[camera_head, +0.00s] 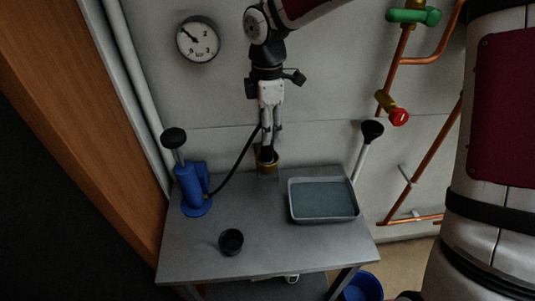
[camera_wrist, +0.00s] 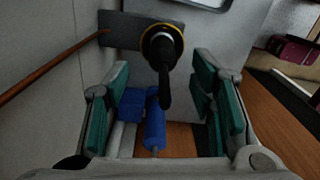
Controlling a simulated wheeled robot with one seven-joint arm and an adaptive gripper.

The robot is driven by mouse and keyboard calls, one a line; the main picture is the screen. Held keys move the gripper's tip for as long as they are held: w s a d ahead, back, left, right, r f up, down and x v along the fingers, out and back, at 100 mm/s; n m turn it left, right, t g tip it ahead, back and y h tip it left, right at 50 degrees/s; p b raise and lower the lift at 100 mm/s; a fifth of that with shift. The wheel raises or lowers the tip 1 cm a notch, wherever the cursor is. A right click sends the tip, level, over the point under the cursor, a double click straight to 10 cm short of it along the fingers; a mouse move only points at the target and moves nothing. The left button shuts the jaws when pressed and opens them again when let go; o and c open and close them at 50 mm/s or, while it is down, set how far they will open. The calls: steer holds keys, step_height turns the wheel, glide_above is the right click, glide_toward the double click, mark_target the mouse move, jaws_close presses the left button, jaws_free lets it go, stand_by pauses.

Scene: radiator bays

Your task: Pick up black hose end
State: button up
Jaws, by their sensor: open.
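A thin black hose (camera_head: 239,158) rises from the blue pump (camera_head: 190,188) at the table's left and curves up to my gripper. My gripper (camera_head: 268,146) points down over the back of the table, just above a brass ring (camera_head: 267,166). In the wrist view my gripper (camera_wrist: 161,80) is open, with green pads on both sides. A black hose end (camera_wrist: 166,88) shows between and beyond the pads, in front of the brass ring (camera_wrist: 177,38). I see no contact with the pads. In the head view the fingers hide where the hose ends.
On the grey table (camera_head: 190,255) stand a grey tray (camera_head: 322,218) at right and a small black cup (camera_head: 231,242) in front. A black-topped plunger (camera_head: 372,131) and copper pipes (camera_head: 404,190) are at right. The table's middle is clear.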

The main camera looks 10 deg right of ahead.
mark_target(267, 152)
steer(key=shift+s+f+p, duration=0.2)
steer(key=shift+f+p, duration=0.35)
steer(key=shift+f, duration=2.4)
steer(key=shift+c, duration=0.2)
jaws_close()
